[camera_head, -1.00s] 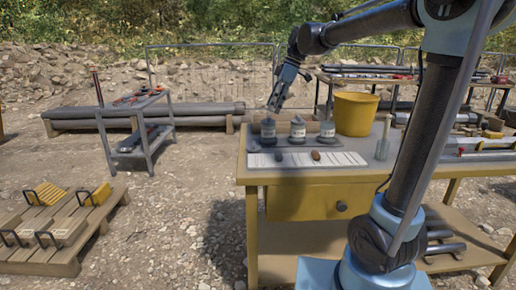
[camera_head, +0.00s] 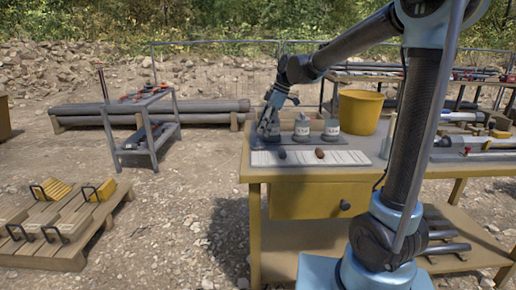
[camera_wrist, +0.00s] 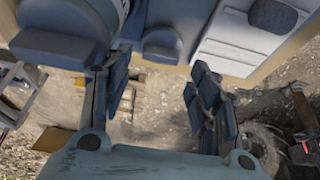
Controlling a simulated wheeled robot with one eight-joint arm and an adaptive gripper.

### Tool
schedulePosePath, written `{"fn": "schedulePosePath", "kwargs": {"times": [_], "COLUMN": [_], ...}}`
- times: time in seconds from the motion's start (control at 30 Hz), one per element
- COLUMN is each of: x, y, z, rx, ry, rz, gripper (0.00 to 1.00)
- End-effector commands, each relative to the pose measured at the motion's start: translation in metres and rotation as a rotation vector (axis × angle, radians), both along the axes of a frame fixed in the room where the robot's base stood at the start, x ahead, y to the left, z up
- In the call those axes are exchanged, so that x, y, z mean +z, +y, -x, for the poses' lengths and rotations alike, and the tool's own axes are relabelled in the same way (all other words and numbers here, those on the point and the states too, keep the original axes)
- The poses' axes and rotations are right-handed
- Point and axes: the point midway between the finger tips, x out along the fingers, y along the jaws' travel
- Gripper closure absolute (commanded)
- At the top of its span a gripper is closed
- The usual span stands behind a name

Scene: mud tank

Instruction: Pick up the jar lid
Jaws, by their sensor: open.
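My gripper (camera_head: 268,130) is open at the left end of the row of jars on the yellow table. It covers the place of the leftmost jar in the head view. A middle jar (camera_head: 302,128) and a right jar (camera_head: 331,128), pale with grey lids, stand upright to its right. No contact with a lid is visible.
A white board (camera_head: 345,158) lies along the front of the yellow table (camera_head: 405,178), with a dark lump (camera_head: 282,155) and a brown lump (camera_head: 320,153) on it. A yellow bucket (camera_head: 359,112) stands behind the jars.

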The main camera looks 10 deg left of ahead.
Motion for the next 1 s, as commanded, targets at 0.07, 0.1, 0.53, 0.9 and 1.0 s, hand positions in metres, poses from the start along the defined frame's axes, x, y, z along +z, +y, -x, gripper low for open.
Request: {"fn": "schedulePosePath", "kwargs": {"times": [0.07,0.1,0.53,0.9,1.0], "x": [-0.004,-0.007,-0.053,-0.054,-0.054], "y": [0.002,0.003,0.022,0.022,0.023], "z": [0.000,0.000,0.005,0.005,0.005], "rx": [0.001,0.001,0.001,0.001,0.001], "ry": [0.000,0.000,-0.001,0.000,0.000], "rz": [0.000,0.000,0.000,0.000,0.000], "gripper": [0.45,0.45,0.45,0.68,0.69]}}
